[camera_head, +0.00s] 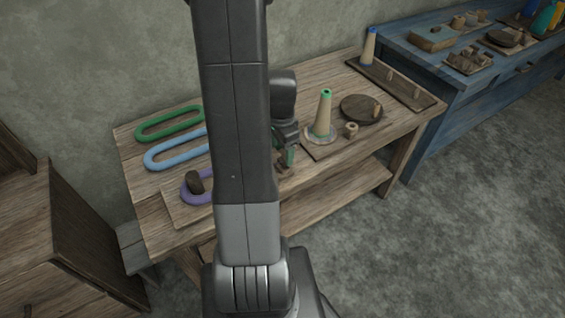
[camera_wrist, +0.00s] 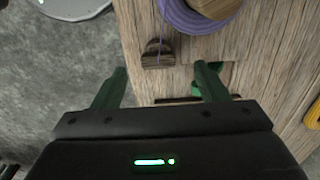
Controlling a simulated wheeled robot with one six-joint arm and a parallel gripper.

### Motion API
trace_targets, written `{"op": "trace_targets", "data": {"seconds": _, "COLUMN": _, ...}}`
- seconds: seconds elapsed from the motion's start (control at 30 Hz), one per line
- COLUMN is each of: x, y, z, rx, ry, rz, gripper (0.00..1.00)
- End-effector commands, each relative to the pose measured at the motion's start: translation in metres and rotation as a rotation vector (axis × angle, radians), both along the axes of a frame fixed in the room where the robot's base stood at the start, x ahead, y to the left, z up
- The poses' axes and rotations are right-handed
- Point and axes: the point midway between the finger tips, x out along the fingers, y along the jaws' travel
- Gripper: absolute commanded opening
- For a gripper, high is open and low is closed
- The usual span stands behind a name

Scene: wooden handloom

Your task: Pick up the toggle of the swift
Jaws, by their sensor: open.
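In the wrist view, a small dark, half-round wooden piece (camera_wrist: 157,54) lies on the wooden board near its edge. It may be the toggle, but I cannot tell for sure. A purple yarn ring (camera_wrist: 197,19) with a round wooden part (camera_wrist: 214,6) in it is just beyond, and a thin purple strand runs down to the small piece. My gripper (camera_wrist: 161,76) is open, with its green fingers spread on either side below the piece, apart from it. In the head view, my gripper (camera_head: 287,160) is at the table's front edge, partly hidden by my arm.
In the head view, the wooden table (camera_head: 345,152) carries green (camera_head: 169,123) and blue (camera_head: 174,151) yarn loops, a purple loop (camera_head: 196,198), a green-tipped cone (camera_head: 323,115) and a dark disc (camera_head: 361,108). A blue table (camera_head: 466,84) stands at right. Grey floor is open in front.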

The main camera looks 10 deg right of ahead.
Motion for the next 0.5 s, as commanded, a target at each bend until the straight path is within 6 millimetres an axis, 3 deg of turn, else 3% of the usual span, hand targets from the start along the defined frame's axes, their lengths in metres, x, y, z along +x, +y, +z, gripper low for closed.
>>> {"op": "trace_targets", "data": {"seconds": 0.3, "x": -0.002, "y": -0.001, "z": -0.04, "rx": 0.001, "ry": 0.004, "rz": 0.0, "gripper": 0.67}}
{"op": "trace_targets", "data": {"seconds": 0.5, "x": -0.002, "y": -0.001, "z": -0.049, "rx": 0.0, "ry": 0.001, "rz": 0.0, "gripper": 0.67}}
